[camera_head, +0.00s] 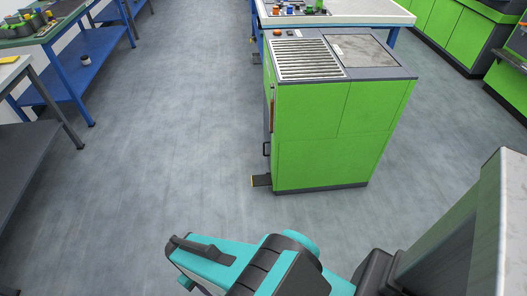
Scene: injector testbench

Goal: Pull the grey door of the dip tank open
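A green cabinet (328,135) stands on the floor right of the picture's middle. Its grey top has a slatted metal grille (305,59) on the left and a flat grey panel (362,51) on the right. It may be the dip tank; I cannot tell for sure. A dark handle (266,149) sticks out from its left side, which I see almost edge-on. No grey door shows clearly, and whether one is open or shut cannot be told. My teal and black arm is low in the picture, in front of the cabinet and apart from it. My gripper is not visible.
A black pedal-like piece (262,181) juts from the cabinet's lower left onto the floor. A white-topped table (340,12) stands behind it. Blue-framed benches (84,60) line the left, green cabinets (458,38) the far right. The grey floor (170,130) left of the cabinet is clear.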

